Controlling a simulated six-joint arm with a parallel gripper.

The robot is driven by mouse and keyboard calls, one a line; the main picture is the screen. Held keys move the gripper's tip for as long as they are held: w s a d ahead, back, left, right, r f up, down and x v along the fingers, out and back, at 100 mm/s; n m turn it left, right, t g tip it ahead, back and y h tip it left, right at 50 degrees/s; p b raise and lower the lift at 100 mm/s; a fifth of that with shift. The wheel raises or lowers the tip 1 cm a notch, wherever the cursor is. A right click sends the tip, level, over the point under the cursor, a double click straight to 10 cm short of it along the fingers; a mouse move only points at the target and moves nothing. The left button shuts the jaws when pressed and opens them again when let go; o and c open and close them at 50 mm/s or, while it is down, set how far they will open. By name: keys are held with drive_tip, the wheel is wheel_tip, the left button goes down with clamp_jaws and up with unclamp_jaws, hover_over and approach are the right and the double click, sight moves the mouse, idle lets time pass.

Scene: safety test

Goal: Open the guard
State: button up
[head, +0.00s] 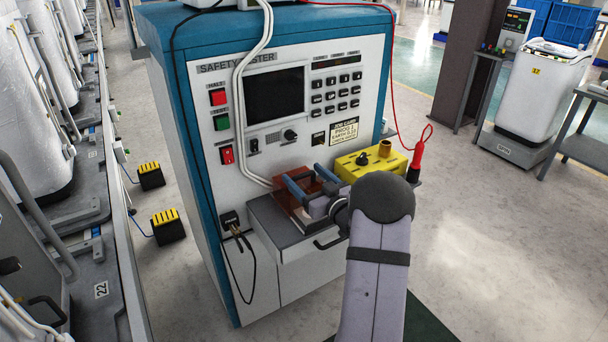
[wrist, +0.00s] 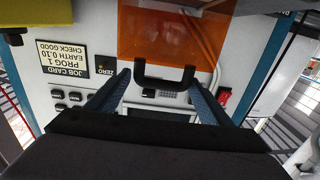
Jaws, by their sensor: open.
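The guard (head: 286,201) is a see-through orange cover over the ledge at the front of the safety tester. It appears to be down. In the wrist view the guard (wrist: 175,35) fills the top middle, with its black handle (wrist: 165,86) facing me. My gripper (head: 302,174) is at the guard in the head view, with its two blue fingers apart. In the wrist view my gripper (wrist: 158,78) has one finger near each end of the handle. Whether either finger touches it I cannot tell. My arm hides part of the guard in the head view.
The tester (head: 205,70) has a red button (head: 218,97), a green button (head: 221,122) and a red switch (head: 227,155) left of the guard. A yellow box (head: 352,168) and a red probe (head: 417,155) with its cable stand close on the right. A drawer handle (head: 328,243) is below.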

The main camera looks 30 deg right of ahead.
drive_tip(key=shift+w, duration=0.45)
drive_tip(key=c, duration=1.2)
drive_tip(key=w+b, duration=0.1)
drive_tip(key=w, duration=0.2)
drive_tip(key=shift+w, duration=0.25)
drive_tip(key=shift+c, duration=0.2)
drive_tip(key=shift+r, duration=0.2)
drive_tip(key=o, duration=1.1)
drive_tip(key=shift+o, duration=0.7)
drive_tip(key=shift+w+d+f, duration=0.1)
drive_tip(key=shift+w+f, duration=0.05)
